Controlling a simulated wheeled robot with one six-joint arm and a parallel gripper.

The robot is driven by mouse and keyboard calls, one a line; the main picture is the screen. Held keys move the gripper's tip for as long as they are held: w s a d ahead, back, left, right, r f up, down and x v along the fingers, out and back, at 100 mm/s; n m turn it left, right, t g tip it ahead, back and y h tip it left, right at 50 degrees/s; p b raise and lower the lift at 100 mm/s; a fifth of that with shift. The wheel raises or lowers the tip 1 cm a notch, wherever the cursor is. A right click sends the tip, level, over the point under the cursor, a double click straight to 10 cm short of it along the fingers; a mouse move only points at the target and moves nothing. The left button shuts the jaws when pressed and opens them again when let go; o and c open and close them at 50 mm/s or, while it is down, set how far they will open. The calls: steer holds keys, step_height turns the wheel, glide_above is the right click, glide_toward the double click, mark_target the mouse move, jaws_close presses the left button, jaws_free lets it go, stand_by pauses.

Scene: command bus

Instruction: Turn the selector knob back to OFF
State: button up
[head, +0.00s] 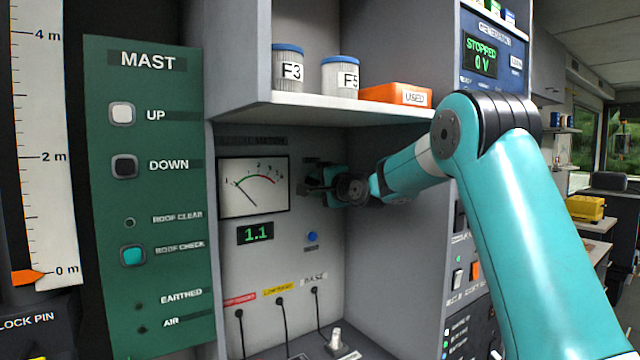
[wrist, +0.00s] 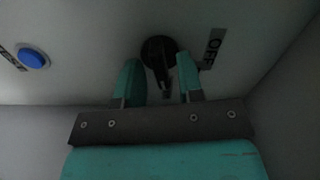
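The selector knob (wrist: 160,50) is black and round with a narrow grip bar, on the grey panel in the wrist view. An OFF label (wrist: 213,48) is printed to its right. The bar points down the picture, slightly right, not at the label. My gripper's teal fingers (wrist: 159,70) stand on both sides of the bar, with visible gaps, so it looks open around the knob. In the head view my gripper (head: 320,182) reaches the panel right of the meter and hides most of the knob.
A meter (head: 253,187) and a 1.1 display (head: 255,233) are left of my gripper. A blue button (head: 312,236) is below it. A shelf (head: 330,108) with jars and an orange box (head: 396,95) hangs above. A side wall (head: 400,240) stands close on the right.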

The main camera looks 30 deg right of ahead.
jaws_close()
steer(key=shift+f+n+b, duration=0.1)
steer(key=shift+n+b, duration=0.3)
steer(key=shift+b, duration=0.15)
steer(key=shift+f+n+b, duration=0.1)
steer(key=shift+n+b, duration=0.5)
steer(key=shift+b, duration=0.2)
steer(key=n+b, duration=1.1)
steer(key=n, duration=0.2)
steer(key=shift+n, duration=0.4)
steer(key=shift+r, duration=0.2)
